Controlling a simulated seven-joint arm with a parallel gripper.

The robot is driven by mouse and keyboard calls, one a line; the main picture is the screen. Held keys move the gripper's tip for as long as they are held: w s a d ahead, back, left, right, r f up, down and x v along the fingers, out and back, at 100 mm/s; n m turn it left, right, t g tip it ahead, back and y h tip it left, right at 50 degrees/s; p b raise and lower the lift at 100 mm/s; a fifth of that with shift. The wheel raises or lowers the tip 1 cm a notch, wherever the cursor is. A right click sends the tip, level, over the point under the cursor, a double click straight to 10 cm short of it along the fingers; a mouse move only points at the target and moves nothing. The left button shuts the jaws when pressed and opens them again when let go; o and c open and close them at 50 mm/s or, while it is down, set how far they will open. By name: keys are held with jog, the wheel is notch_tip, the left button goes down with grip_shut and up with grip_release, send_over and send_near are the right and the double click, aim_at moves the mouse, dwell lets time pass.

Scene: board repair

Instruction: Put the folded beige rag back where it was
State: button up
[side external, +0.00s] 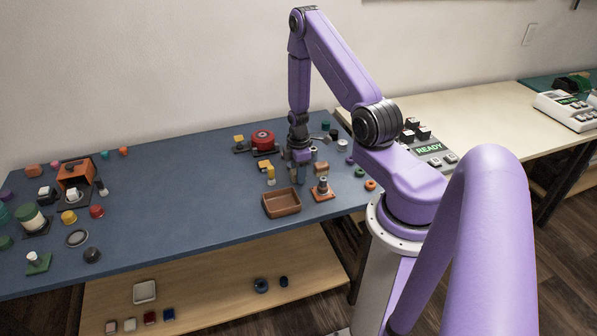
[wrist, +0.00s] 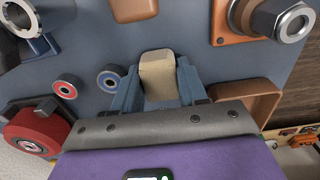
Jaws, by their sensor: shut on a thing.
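The folded beige rag (wrist: 158,78) shows in the wrist view as a small light tan block. It sits between the two blue-grey fingers of my gripper (wrist: 157,68), which is shut on it. In the side view my gripper (side external: 298,176) points down, low over the right part of the blue bench, behind the brown tray (side external: 282,204). The rag cannot be made out clearly there. I cannot tell whether the rag touches the bench top.
An orange base with a metal nut (side external: 322,190) stands right of the tray; it also shows in the wrist view (wrist: 284,20). A red round part (side external: 262,138) lies behind, left of my gripper. Small rings (wrist: 110,80) lie close to my fingers. The bench's middle (side external: 180,185) is clear.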

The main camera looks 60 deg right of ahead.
jog(key=shift+f, duration=0.1)
jog(key=o, duration=0.9)
jog(key=shift+o, duration=0.2)
